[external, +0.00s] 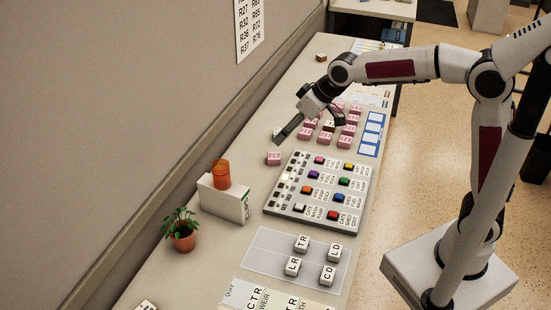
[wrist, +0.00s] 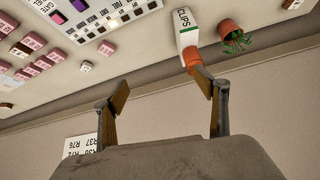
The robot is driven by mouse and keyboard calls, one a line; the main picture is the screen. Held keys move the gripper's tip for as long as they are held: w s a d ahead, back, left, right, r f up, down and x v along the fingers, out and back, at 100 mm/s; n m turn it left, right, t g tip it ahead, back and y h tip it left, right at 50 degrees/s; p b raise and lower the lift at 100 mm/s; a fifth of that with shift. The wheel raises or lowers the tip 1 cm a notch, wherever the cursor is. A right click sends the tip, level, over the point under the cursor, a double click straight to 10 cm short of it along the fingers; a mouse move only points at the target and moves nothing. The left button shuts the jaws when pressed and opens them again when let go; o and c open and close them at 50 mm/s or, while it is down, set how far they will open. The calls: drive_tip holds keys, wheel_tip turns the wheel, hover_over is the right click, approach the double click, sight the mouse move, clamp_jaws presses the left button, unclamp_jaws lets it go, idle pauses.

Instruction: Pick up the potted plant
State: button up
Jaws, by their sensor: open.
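The potted plant (external: 182,230), a small green plant in a terracotta pot, stands upright on the desk by the wall, at the lower left of the external view. It also shows at the upper right of the wrist view (wrist: 233,36), beyond the right finger. My gripper (external: 308,127) is above the far half of the desk, over the pink blocks and well away from the plant. In the wrist view the two fingers of my gripper (wrist: 162,93) are spread apart with nothing between them.
A white clips box (external: 226,198) with an orange cylinder (external: 222,174) on it stands between the plant and my gripper. A button panel (external: 320,190), pink blocks (external: 326,137) and white lettered blocks (external: 302,244) lie on the desk. The wall (external: 110,120) runs along its left edge.

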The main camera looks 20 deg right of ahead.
drive_tip(key=a+f+n, duration=0.1)
drive_tip(key=a+f, duration=0.2)
drive_tip(key=a, duration=0.4)
drive_tip(key=a+f+n+y, duration=0.1)
drive_tip(key=a+f, duration=0.2)
drive_tip(key=a, duration=0.4)
drive_tip(key=a+f+n, duration=0.1)
drive_tip(key=a+f, duration=0.1)
drive_tip(key=a, duration=0.4)
drive_tip(key=n+g, duration=0.1)
drive_tip(key=g, duration=0.1)
approach(185, 232)
wheel_tip(185, 232, down, 3)
drive_tip(key=a, duration=0.1)
drive_tip(key=shift+w+a+f, duration=0.15)
drive_tip(key=shift+w+f, duration=0.05)
drive_tip(key=shift+w, duration=0.3)
drive_tip(key=shift+f, duration=0.15)
drive_tip(key=shift+x, duration=1.15)
drive_tip(key=shift+a, duration=0.1)
drive_tip(key=shift+a, duration=0.1)
